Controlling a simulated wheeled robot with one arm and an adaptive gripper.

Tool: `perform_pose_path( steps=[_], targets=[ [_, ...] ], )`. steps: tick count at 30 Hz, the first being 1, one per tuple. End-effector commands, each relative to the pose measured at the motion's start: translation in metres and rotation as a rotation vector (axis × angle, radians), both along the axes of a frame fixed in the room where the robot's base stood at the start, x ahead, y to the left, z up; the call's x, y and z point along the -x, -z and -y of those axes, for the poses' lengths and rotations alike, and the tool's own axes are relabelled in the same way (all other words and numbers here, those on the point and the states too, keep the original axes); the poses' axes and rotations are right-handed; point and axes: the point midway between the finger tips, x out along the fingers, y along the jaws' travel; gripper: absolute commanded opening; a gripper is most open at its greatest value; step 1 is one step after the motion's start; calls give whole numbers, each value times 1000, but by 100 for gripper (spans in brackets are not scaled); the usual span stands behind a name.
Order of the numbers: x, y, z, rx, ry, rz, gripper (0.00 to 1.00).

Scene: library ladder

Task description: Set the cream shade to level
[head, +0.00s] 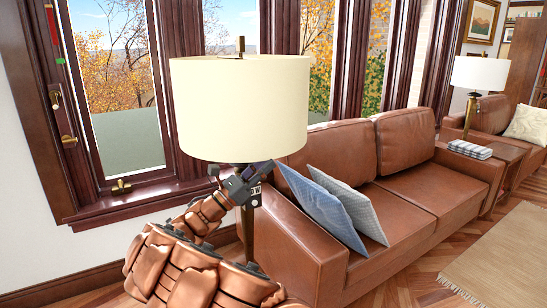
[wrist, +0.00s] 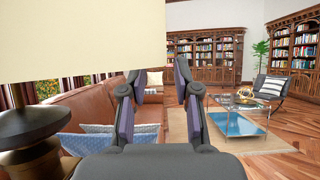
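The cream shade (head: 238,105) is a wide drum on a floor lamp with a dark brass stem (head: 247,228). In the head view its rims look close to level; a small tilt cannot be told. In the wrist view the shade (wrist: 75,35) fills the upper left, and its lower edge rises slightly to the right. My gripper (head: 256,174) is just under the shade's lower edge, in front of the stem. In the wrist view my gripper (wrist: 160,82) has its fingers apart with nothing between them. Whether a finger touches the shade cannot be told.
A brown leather sofa (head: 400,185) with blue cushions (head: 325,205) stands right of the lamp. Dark-framed windows (head: 125,95) are behind it. A smaller white-shaded lamp (head: 480,73) is at far right. A glass coffee table (wrist: 235,120) stands farther off.

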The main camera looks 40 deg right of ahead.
Motion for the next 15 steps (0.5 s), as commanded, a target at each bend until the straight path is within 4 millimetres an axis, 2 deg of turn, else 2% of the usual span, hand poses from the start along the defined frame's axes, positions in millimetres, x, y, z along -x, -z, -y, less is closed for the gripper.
perform_pose_path(
  steps=[1, 6, 15],
  targets=[
    [-2, 6, -10, 0, -3, -2, 31],
    [-6, 21, -35, -1, -2, -1, 31],
    [-9, 36, -58, -1, 1, 1, 31]
  ],
)
